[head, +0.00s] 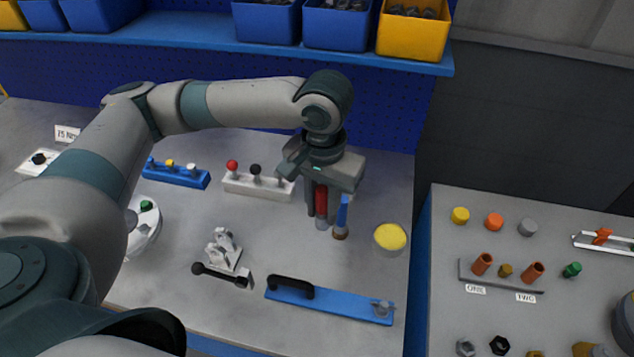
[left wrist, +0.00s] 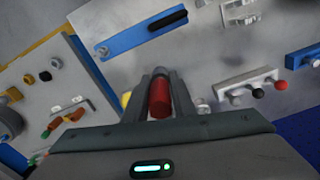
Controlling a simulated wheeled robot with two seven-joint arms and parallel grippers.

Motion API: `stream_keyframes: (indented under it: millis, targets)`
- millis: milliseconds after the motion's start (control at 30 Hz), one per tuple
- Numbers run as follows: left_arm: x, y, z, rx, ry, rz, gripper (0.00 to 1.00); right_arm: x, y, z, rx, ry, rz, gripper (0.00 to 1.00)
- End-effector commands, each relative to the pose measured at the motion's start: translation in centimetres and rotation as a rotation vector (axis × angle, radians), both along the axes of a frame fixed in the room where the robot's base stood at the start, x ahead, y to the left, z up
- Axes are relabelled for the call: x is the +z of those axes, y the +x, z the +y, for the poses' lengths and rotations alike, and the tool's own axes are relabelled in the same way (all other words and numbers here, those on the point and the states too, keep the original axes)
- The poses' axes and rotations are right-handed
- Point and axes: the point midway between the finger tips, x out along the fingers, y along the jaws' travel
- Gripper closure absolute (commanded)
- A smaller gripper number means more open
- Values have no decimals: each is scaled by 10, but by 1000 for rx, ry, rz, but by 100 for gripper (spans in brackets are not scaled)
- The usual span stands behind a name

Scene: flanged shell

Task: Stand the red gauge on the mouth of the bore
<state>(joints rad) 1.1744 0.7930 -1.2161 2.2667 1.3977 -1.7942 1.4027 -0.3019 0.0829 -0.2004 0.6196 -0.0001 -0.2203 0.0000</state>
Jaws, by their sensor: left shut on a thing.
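My left gripper (head: 317,212) is above the grey bench, pointing down, shut on the red gauge (head: 321,200). The gauge is upright between the fingers, with a grey lower end. In the left wrist view the red gauge (left wrist: 159,98) also shows between the fingers of my left gripper (left wrist: 160,82). A pale round flanged part (head: 147,228) with a green knob stands at the left, partly hidden by my arm. I cannot make out the mouth of the bore. My right gripper is not in view.
A blue-handled brush (head: 342,215) stands close right of the gripper, with a yellow-topped can (head: 390,238) beyond. Behind are a white rack (head: 258,187) and a blue rack (head: 176,174). In front lie a black-handled blue plate (head: 335,302) and a toggle clamp (head: 222,252).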

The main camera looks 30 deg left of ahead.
Motion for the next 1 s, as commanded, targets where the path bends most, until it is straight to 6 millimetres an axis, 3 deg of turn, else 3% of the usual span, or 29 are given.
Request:
stream_keyframes:
  millis: [267,700,1000]
  targets:
    - [-4,25,-2,-66,-2,-1,100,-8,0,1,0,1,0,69]
    - [-18,124,1,-395,-4,1,100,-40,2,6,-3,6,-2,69]
    - [-30,167,12,-602,-3,0,100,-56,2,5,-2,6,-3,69]
